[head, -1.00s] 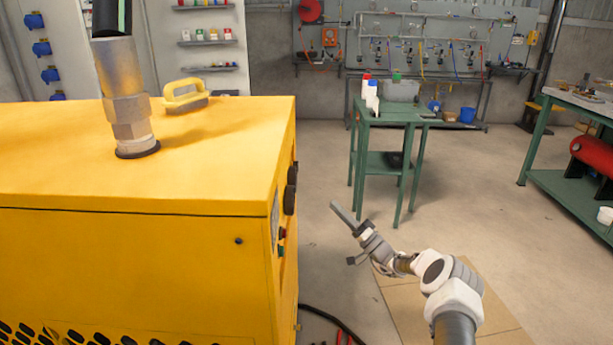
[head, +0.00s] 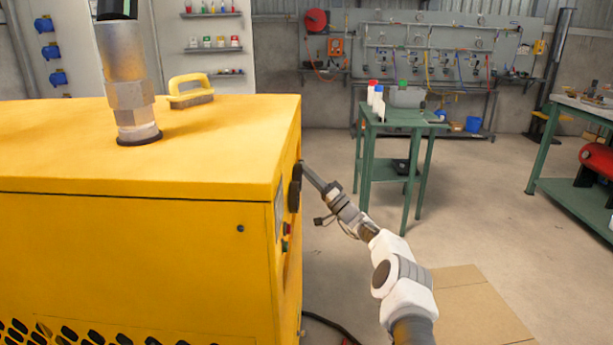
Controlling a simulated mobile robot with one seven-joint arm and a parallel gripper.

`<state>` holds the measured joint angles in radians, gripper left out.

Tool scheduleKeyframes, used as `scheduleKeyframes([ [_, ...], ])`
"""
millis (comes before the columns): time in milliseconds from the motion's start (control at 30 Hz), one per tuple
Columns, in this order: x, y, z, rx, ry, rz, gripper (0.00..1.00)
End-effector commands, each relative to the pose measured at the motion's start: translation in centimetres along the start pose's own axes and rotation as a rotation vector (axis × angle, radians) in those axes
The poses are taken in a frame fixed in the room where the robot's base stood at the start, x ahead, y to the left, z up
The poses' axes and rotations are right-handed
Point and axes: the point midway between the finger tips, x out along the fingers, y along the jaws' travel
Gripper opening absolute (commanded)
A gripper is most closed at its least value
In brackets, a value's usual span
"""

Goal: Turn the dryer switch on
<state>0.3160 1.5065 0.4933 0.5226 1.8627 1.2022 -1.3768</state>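The yellow dryer cabinet (head: 130,240) fills the left of the head view. Its control panel is on the right-hand face, seen almost edge-on. Dark round parts (head: 294,195) stick out near the top of that face. Small red and green parts (head: 285,237) sit below them. I cannot tell which part is the dryer switch or how it is set. My gripper (head: 308,169) reaches in from the right, its tip close beside the upper dark part. I cannot tell whether it touches. The fingers are seen side-on, so their opening does not show.
A green side table (head: 399,119) with bottles stands behind my arm. A workbench (head: 570,190) with a red tank is at the right. A yellow-handled brush (head: 190,92) and a thick pipe (head: 131,100) are on the cabinet top. A dark hose (head: 330,323) lies on the floor.

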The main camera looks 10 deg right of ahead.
Motion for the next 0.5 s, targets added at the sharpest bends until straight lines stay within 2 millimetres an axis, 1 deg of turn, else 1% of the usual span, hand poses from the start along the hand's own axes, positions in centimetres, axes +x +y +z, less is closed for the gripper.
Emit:
scheduleKeyframes([
  [300, 0.18, -0.02, 0.01, 0.000, 0.000, 0.000, 0.45],
  [467, 0.16, -0.02, 0.02, 0.000, 0.000, 0.000, 0.16],
  [500, 0.16, -0.01, 0.02, 0.000, 0.000, 0.000, 0.09],
])
